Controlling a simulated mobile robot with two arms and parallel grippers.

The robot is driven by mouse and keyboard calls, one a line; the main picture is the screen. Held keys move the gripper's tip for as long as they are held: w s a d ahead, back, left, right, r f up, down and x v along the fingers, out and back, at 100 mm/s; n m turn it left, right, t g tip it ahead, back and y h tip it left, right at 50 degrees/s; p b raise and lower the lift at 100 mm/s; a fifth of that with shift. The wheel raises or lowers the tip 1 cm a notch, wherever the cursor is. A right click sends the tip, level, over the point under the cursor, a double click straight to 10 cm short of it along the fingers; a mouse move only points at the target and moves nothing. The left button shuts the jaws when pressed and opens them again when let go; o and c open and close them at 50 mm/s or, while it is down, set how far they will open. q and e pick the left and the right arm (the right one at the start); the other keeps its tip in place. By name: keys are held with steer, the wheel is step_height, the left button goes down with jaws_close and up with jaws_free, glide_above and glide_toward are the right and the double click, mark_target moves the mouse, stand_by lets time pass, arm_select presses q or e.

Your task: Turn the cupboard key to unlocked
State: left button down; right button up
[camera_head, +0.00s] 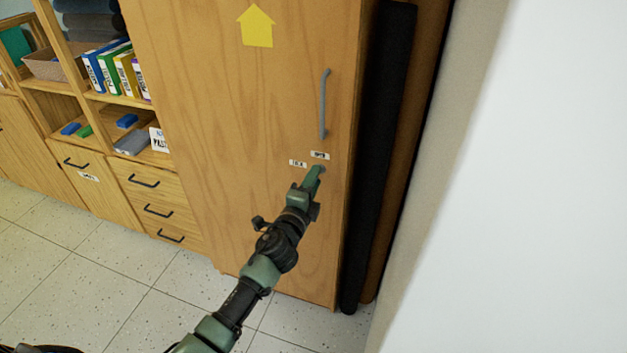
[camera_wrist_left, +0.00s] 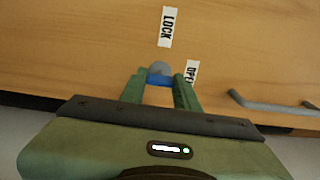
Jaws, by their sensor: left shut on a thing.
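The tall wooden cupboard (camera_head: 235,110) fills the middle of the head view, with a grey vertical handle (camera_head: 323,103) near its right edge. Below the handle are two small labels, an upper right one (camera_head: 320,155) and a left one (camera_head: 298,163). In the wrist view they read LOCK (camera_wrist_left: 167,27) and OPEN (camera_wrist_left: 191,71). My left gripper (camera_head: 316,174) is at the door just below the labels. In the wrist view its fingers (camera_wrist_left: 160,85) are shut on a blue key (camera_wrist_left: 159,80) in front of a round grey lock (camera_wrist_left: 159,68). The key's exact angle is hard to tell.
Shelves with upright binders (camera_head: 118,72) and a drawer unit (camera_head: 155,205) stand left of the cupboard. A dark panel (camera_head: 378,150) and a white wall (camera_head: 540,180) are close on the right.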

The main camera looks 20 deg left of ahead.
arm_select(q)
steer(key=c, duration=1)
jaws_free()
steer(key=shift+c, duration=0.2)
steer(key=s, duration=0.7)
steer(key=shift+s, duration=0.4)
steer(key=shift+a, duration=0.1)
steer(key=s+a+f+n+g, duration=0.1)
steer(key=s+f+n+g, duration=0.3)
steer(key=f, duration=0.8)
steer(key=s+a+f+n+g, duration=0.1)
steer(key=s+f+g, duration=0.1)
steer(key=s+f, duration=0.75)
steer(key=s+a+f+n+g, duration=0.1)
steer(key=s+f+n+g, duration=0.2)
steer(key=f, duration=1.1)
steer(key=s+f+n+g, duration=0.2)
steer(key=s+f, duration=0.3)
steer(key=s, duration=0.7)
steer(key=s+f+n+g, duration=0.3)
steer(key=s+f, duration=0.3)
steer(key=s, duration=0.6)
steer(key=s+f+n+g+p, duration=0.1)
steer(key=s+f+n+g, duration=0.2)
steer(key=s+f, duration=0.3)
steer(key=s, duration=0.5)
steer(key=shift+s+a+f+y, duration=0.2)
steer(key=shift+s+a+y, duration=0.1)
steer(key=shift+s+a, duration=0.1)
